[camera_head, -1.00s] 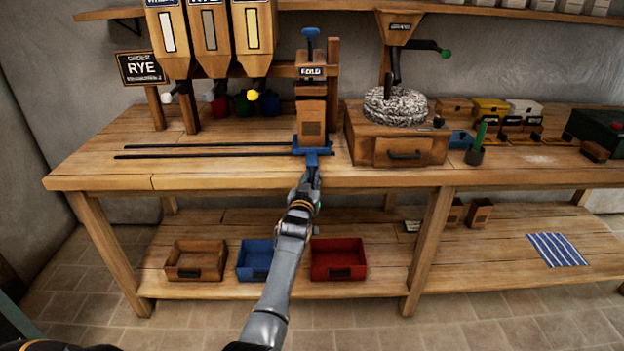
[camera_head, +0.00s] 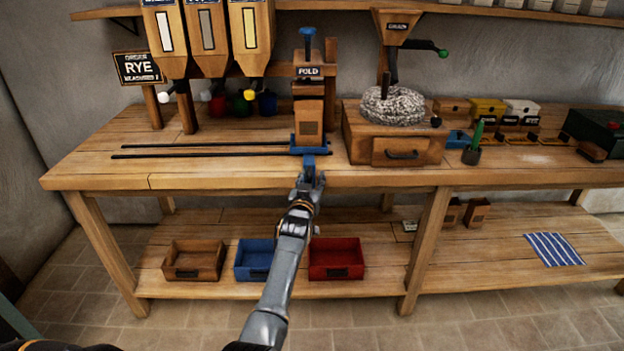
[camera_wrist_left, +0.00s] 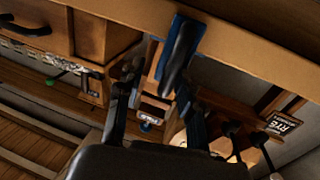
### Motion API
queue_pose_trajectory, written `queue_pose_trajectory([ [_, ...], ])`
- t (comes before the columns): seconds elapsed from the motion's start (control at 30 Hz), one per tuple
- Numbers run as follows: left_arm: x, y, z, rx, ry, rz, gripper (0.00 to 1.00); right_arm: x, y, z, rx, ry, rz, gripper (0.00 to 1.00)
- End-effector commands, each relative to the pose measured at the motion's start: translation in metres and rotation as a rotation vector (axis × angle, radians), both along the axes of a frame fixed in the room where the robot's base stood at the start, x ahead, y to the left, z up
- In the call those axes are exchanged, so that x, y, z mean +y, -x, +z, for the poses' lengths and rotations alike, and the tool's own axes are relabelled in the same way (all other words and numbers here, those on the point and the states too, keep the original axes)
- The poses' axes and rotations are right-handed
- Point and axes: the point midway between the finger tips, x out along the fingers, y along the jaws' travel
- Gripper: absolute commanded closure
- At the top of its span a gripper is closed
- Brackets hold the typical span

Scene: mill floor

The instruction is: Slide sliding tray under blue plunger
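The sliding tray (camera_head: 310,150) is blue and sits at the right end of two dark rails, with a brown bag (camera_head: 309,118) upright on it. The blue plunger (camera_head: 308,32) stands above, on the wooden press marked FOLD, in line with the bag and tray. A blue handle (camera_head: 308,160) projects from the tray's front. My left gripper (camera_head: 311,178) is at this handle, fingers spread apart and not clamped on it. In the left wrist view, the gripper (camera_wrist_left: 155,85) has its fingers apart, one overlapping the blue handle part (camera_wrist_left: 190,38). My right gripper is out of view.
The rails (camera_head: 200,152) run left across the bare bench top. A stone mill with a wooden drawer box (camera_head: 390,148) stands close to the right of the tray. Hoppers (camera_head: 205,40) hang at the back left. Bins, including a red one (camera_head: 336,260), sit on the lower shelf.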

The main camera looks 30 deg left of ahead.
Motion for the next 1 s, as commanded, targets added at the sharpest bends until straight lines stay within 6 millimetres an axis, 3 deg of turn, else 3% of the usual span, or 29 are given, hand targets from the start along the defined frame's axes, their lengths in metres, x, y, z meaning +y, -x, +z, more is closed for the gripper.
queue_pose_trajectory([
  [0.37,-0.003,0.010,0.000,-0.002,-0.001,0.001,0.64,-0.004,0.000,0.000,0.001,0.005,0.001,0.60],
  [1.0,-0.039,0.104,-0.001,0.000,0.000,-0.001,0.64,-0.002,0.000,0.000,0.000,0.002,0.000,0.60],
])
